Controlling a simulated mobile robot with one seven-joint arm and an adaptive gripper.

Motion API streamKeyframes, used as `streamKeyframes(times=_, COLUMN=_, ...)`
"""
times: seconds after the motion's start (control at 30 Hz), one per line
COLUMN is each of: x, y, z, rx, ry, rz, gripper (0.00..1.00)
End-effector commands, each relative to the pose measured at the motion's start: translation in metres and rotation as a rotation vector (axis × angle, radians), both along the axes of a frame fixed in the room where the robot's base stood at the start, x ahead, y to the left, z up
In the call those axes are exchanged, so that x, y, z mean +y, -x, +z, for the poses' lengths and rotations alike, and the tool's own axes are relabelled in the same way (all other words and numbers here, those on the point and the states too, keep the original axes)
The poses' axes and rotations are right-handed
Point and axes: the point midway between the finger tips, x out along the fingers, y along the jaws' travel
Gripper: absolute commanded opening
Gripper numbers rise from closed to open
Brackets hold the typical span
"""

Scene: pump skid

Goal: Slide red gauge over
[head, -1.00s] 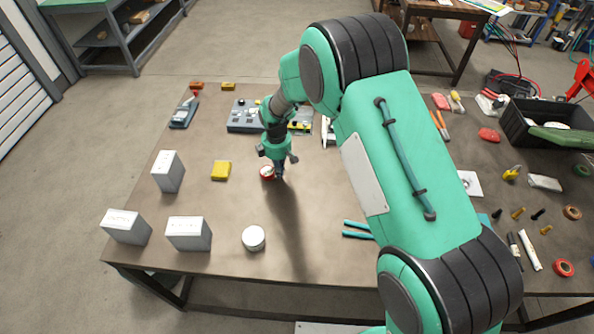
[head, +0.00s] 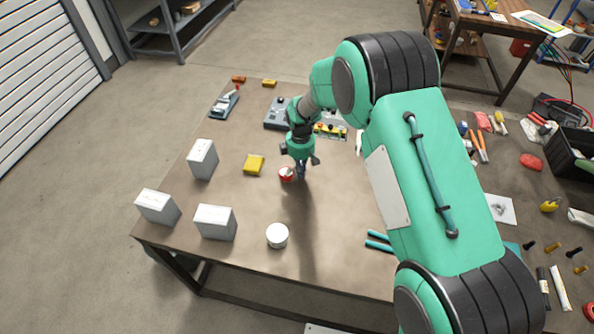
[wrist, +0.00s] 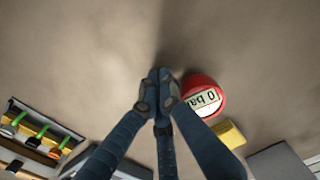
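The red gauge (head: 286,174) is a small round red body with a pale face and stands on the brown table. In the wrist view the red gauge (wrist: 203,95) shows a white label with dark lettering, partly readable as "0 bar". My gripper (head: 301,173) points down at the table just right of the gauge in the head view. In the wrist view my gripper (wrist: 157,90) has its fingertips together with nothing seen between them. The fingers are beside the gauge, very close to it; I cannot tell for certain whether they touch.
A yellow block (head: 254,165) lies left of the gauge. Several grey-white boxes (head: 202,159) stand further left. A white round can (head: 277,235) stands toward the front edge. A grey panel (head: 277,113) is behind. Teal-handled pliers (head: 378,241) lie to the right.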

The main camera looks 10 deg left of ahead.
Motion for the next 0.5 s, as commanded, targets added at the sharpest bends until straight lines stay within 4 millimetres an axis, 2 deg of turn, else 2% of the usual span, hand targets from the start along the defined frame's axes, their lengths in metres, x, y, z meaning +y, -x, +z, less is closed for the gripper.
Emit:
streamKeyframes(times=0.17, x=-0.026, y=-0.001, z=0.001, rx=-0.001, ry=0.0, rz=-0.003, gripper=0.0)
streamKeyframes(times=0.5, x=-0.024, y=-0.001, z=0.063, rx=-0.003, ry=-0.002, rz=0.0, gripper=0.0)
